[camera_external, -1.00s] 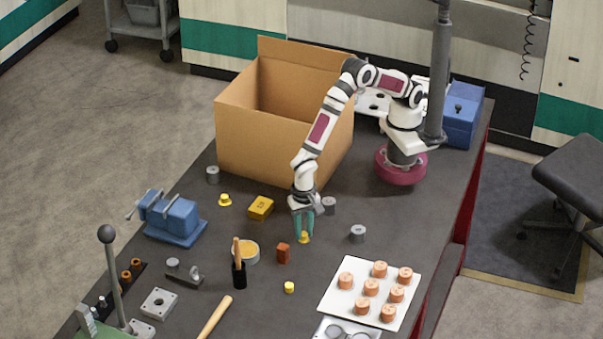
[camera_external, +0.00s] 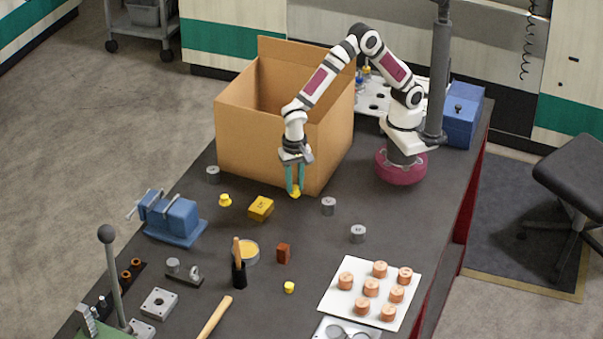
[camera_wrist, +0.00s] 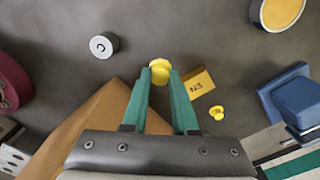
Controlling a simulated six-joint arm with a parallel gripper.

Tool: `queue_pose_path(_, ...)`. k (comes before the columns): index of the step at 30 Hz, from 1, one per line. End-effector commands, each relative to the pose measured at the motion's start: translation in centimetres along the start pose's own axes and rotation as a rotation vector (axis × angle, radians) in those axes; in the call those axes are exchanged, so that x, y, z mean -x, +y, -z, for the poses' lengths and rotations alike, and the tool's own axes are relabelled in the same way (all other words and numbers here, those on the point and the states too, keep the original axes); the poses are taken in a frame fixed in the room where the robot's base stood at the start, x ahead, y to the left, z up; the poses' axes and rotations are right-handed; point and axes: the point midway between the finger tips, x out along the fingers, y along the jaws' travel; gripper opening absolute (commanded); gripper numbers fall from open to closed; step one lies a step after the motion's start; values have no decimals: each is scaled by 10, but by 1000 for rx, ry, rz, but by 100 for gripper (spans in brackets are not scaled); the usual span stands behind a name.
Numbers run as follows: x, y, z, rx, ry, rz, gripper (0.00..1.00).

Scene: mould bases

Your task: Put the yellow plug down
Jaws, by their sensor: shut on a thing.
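My gripper (camera_external: 295,185) has teal fingers and is shut on a yellow plug (camera_external: 296,193), which it holds at the fingertips in front of the cardboard box. In the wrist view the held yellow plug (camera_wrist: 160,70) sits between the two fingertips (camera_wrist: 160,78). It seems to be above the table, but the exact height is hard to tell. A second yellow plug (camera_external: 225,200) stands on the table to the left, and it also shows in the wrist view (camera_wrist: 217,113). A third small yellow piece (camera_external: 289,287) stands nearer the front.
The open cardboard box (camera_external: 240,150) stands right behind my gripper. A yellow block (camera_external: 261,208) lies close by on the left. Grey cylinders (camera_external: 328,206) stand to the right. A blue vise (camera_external: 175,218) is at left, a white board (camera_external: 345,304) with copper pieces at front right.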

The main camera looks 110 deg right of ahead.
Motion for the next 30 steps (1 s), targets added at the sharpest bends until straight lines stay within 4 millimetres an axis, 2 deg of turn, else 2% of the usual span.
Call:
queue_pose_path(3, 10, 2, 17, -2, 0, 1, 0)
queue_pose_path(8, 15, 3, 23, 0, -1, 0, 0)
queue_pose_path(10, 25, 2, 24, 1, -1, 3, 0)
queue_pose_path(18, 122, 2, 23, 0, -1, 6, 0)
queue_pose_path(21, 149, 2, 23, 1, -1, 5, 0)
queue_pose_path(28, 197, 2, 23, 0, -2, 4, 0)
queue_pose_path(30, 196, 3, 39, -12, -1, 0, 0)
